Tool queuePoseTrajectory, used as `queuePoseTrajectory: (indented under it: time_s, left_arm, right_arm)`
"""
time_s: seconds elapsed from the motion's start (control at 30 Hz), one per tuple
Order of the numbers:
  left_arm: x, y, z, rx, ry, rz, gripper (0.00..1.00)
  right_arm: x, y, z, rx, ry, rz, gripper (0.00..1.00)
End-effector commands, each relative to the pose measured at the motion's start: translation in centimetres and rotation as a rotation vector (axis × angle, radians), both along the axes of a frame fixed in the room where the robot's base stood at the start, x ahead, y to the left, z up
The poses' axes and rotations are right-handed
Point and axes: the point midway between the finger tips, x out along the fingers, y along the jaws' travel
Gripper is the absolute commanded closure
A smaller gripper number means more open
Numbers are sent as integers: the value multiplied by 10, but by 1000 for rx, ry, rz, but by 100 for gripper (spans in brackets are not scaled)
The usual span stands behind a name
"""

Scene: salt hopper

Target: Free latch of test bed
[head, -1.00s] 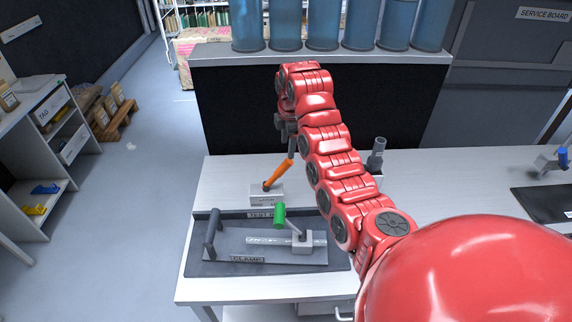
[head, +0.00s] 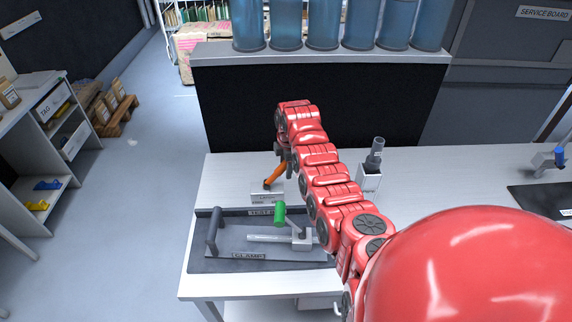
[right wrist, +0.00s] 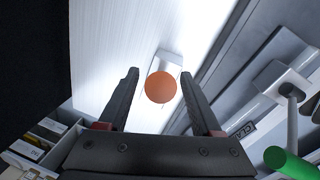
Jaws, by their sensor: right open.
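The orange lever (head: 274,176) stands tilted up from a small pale block (head: 266,194) behind the test bed (head: 203,258), a dark tray on the white bench. I take this lever as the latch; the block's label is too small to read. My right gripper (head: 284,156) is above it, at the lever's upper end, partly hidden by my arm. In the right wrist view, my right gripper (right wrist: 160,76) is open. The lever's round orange end (right wrist: 161,87) appears end-on between the two fingers; contact is not visible. My left gripper is out of view.
A green-handled clamp (head: 279,214) and a dark upright handle (head: 214,232) stand on the test bed. A grey cylinder on a pale block (head: 369,175) stands right of my arm. Blue containers (head: 322,25) line the ledge behind. The bench's back left is clear.

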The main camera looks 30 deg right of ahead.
Motion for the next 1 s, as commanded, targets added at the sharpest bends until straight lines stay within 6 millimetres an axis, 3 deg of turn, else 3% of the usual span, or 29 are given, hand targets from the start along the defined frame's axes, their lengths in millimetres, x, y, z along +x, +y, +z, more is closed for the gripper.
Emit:
queuePoseTrajectory:
  time_s: [0.1,0.47,1.0]
  left_arm:
    - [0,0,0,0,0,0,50]
    - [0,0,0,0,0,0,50]
    - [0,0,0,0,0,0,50]
  right_arm:
    - [0,0,0,0,-1,0,36]
    - [0,0,1,0,-1,0,100]
    - [0,0,1,0,-1,0,100]
